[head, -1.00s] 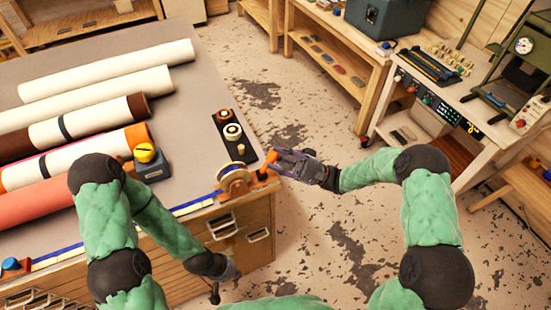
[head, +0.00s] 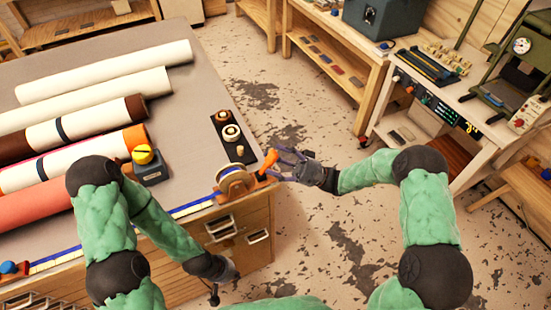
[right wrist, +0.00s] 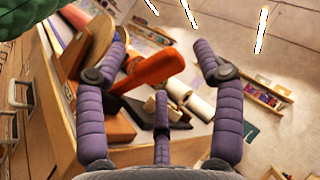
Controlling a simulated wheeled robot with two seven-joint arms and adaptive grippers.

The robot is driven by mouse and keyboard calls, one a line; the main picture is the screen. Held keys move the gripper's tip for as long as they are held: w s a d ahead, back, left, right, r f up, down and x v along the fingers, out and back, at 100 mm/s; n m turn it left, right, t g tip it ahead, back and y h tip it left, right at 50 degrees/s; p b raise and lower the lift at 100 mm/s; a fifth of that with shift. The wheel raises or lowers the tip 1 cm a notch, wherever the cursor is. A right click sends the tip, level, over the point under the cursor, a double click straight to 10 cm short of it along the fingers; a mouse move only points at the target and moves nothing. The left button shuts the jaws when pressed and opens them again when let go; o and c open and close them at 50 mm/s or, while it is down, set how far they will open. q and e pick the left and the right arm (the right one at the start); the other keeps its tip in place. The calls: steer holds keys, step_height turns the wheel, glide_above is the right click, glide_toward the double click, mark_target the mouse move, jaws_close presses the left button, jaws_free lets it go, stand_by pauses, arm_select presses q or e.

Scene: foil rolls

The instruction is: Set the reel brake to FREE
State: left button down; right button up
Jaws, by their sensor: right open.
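The reel (head: 236,183), a wooden spool, sits at the near right corner of the table. An orange lever (head: 268,161), which looks like the reel brake, stands beside it. My right gripper (head: 279,162) is open at the lever, coming from the right. In the right wrist view the orange lever (right wrist: 153,70) lies between the spread purple fingers (right wrist: 161,65), with no clear grip on it. Part of the reel (right wrist: 98,40) shows behind the left finger. I cannot read any brake marking. My left gripper (head: 216,290) hangs low by the drawers, its fingers unclear.
Several long rolls (head: 105,72) lie on the grey table (head: 205,85). A yellow-topped block (head: 150,165) and a black plate with round knobs (head: 232,137) stand near the reel. Open floor (head: 320,225) lies right of the table. A bench with equipment (head: 440,95) stands further right.

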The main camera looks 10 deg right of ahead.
steer(key=v, duration=1.1)
steer(key=shift+d+f, duration=0.2)
steer(key=shift+d, duration=0.15)
steer(key=shift+d, duration=0.1)
